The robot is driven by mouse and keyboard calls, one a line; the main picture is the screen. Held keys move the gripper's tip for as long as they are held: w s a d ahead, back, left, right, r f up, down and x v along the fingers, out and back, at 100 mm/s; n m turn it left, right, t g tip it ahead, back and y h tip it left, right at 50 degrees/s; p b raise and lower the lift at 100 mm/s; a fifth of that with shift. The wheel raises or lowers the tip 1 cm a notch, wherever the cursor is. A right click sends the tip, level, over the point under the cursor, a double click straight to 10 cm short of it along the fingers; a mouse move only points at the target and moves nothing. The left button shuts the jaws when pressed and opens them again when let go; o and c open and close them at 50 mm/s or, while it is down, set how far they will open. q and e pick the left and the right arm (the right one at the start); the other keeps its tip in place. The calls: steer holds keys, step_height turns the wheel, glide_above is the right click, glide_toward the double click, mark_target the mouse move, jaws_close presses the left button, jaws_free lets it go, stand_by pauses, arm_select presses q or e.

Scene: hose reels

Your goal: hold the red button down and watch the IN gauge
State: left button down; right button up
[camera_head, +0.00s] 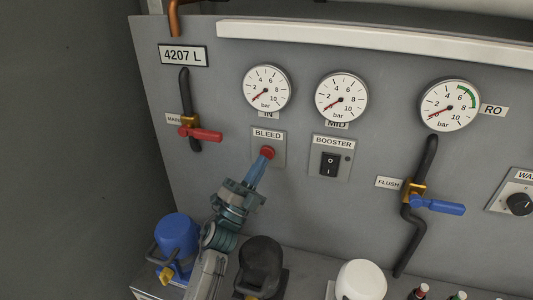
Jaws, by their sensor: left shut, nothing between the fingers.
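The red button (268,152) sits on the grey BLEED plate (280,154) on the panel. My left gripper (263,160) is shut, with its blue fingertips up against the lower part of the button. I cannot tell how far the button is pressed in. The IN gauge (266,84) is above the plate. Its red needle points to the lower left, near the zero end of the scale. Its IN label is partly covered by the dial. My right gripper is not in view.
The BOOSTER switch (330,164) is right of the button. A red-handled valve (201,134) is at left, a blue-handled FLUSH valve (438,205) at right. A blue container (176,237), a black one (261,260) and a white one (361,279) stand below.

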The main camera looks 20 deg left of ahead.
arm_select(q)
steer(key=s+p, duration=0.1)
steer(key=s, duration=0.4)
steer(key=shift+a, duration=0.1)
stand_by(0.4)
